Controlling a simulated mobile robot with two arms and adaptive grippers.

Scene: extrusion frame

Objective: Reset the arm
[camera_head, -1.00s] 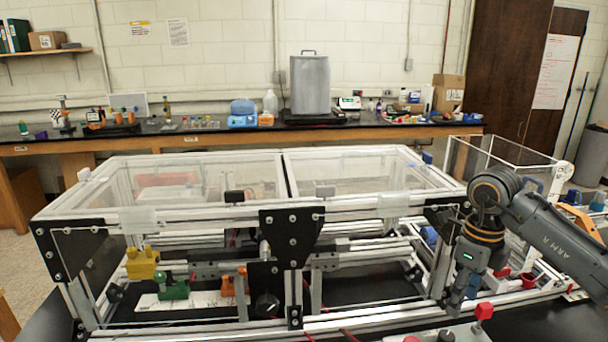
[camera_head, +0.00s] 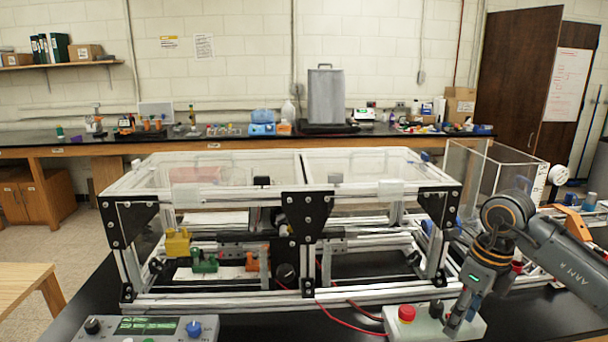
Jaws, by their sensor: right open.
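My right arm comes in from the right. Its gripper (camera_head: 459,322) points down at the lower right, close to the box with the red button (camera_head: 407,314). The fingers are small and partly dark here, and I see nothing held in them. I cannot tell whether they touch the box or only stand in front of it. The extrusion frame (camera_head: 222,303) with clear panels stands on the black table left of the gripper. Yellow (camera_head: 178,243), green (camera_head: 205,262) and orange (camera_head: 252,259) parts sit inside its left half. My left gripper is not in view.
A control box with a green display and knobs (camera_head: 145,328) lies at the front left. A clear open bin (camera_head: 495,165) stands behind my right arm. Red cables (camera_head: 345,318) run across the black table. A wooden table (camera_head: 25,283) is at the left.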

